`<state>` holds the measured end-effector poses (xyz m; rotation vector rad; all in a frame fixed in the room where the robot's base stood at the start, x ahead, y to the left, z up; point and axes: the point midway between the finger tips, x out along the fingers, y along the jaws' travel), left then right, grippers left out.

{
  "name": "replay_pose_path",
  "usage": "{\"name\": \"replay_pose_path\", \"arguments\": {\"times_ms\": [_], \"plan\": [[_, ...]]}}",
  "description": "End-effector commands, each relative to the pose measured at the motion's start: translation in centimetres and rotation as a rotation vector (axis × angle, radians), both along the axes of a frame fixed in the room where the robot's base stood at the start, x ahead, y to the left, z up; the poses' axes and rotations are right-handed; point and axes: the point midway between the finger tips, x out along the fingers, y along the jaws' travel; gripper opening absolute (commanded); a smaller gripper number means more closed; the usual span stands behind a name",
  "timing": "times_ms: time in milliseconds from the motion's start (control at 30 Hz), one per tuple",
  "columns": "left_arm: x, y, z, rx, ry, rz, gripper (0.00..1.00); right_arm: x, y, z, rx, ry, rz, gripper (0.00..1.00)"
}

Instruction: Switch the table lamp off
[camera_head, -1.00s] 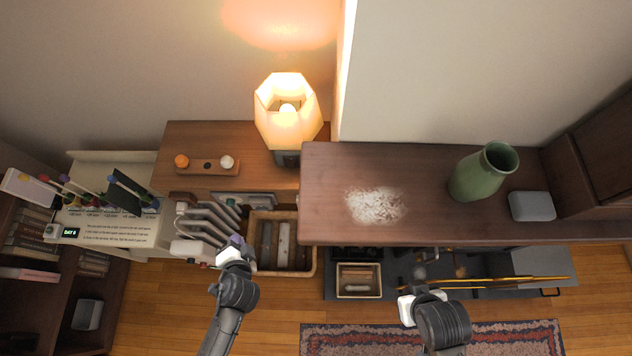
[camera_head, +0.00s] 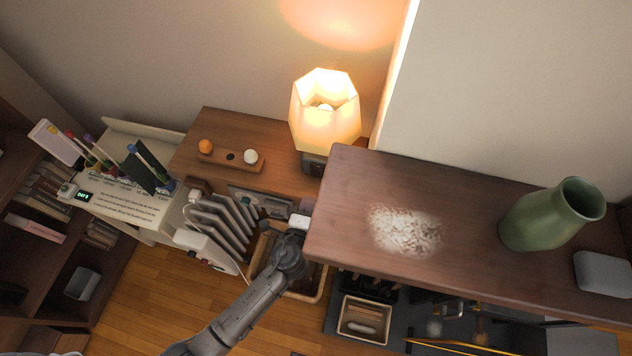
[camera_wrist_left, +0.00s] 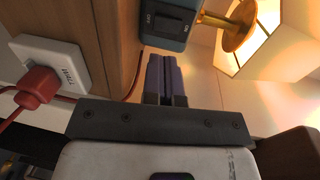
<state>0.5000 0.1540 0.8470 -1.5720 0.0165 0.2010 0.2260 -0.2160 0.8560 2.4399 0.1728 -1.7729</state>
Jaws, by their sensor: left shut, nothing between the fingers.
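The table lamp (camera_head: 325,118) is lit, with a pale faceted shade glowing on the wooden cabinet against the wall. Its dark base (camera_head: 313,164) is partly hidden behind the shade and the brown shelf. In the left wrist view the shade (camera_wrist_left: 285,40) and brass stem show at upper right. A blue-grey box with a dark labelled panel (camera_wrist_left: 168,22), apparently the lamp's base, is at the top. My left gripper (camera_wrist_left: 166,78) is shut and empty, its fingers pointing toward this box, apparently apart from it. In the head view it (camera_head: 304,207) is below the lamp, beside the shelf's left end. My right gripper is out of view.
The brown shelf (camera_head: 470,215) carries a green vase (camera_head: 552,213) and a grey box (camera_head: 603,272), close right of my left gripper. A radiator (camera_head: 222,222) stands left. A wooden tray with balls (camera_head: 229,160) is on the cabinet. A white socket with a red plug (camera_wrist_left: 38,88) is left in the wrist view.

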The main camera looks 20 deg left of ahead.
Motion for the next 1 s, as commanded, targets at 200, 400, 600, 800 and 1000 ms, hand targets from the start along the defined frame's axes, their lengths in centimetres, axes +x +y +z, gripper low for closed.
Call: {"name": "replay_pose_path", "arguments": {"times_ms": [200, 400, 600, 800, 1000], "plan": [[3.9, 0.5, -0.6, -0.001, 0.0, 0.0, 0.0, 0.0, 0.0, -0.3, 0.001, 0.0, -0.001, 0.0], [6.2, 0.8, -1.0, 0.0, 0.001, 0.0, 0.0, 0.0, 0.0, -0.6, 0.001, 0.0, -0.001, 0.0], [7.3, 0.9, -1.1, -0.002, 0.001, 0.0, 0.0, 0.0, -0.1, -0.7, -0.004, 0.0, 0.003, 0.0], [7.6, 0.9, -1.1, -0.003, 0.001, 0.0, 0.0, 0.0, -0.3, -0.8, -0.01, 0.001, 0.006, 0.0], [7.5, 0.9, -1.1, -0.002, 0.002, 0.0, 0.0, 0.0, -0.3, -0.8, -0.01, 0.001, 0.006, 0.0]]}}
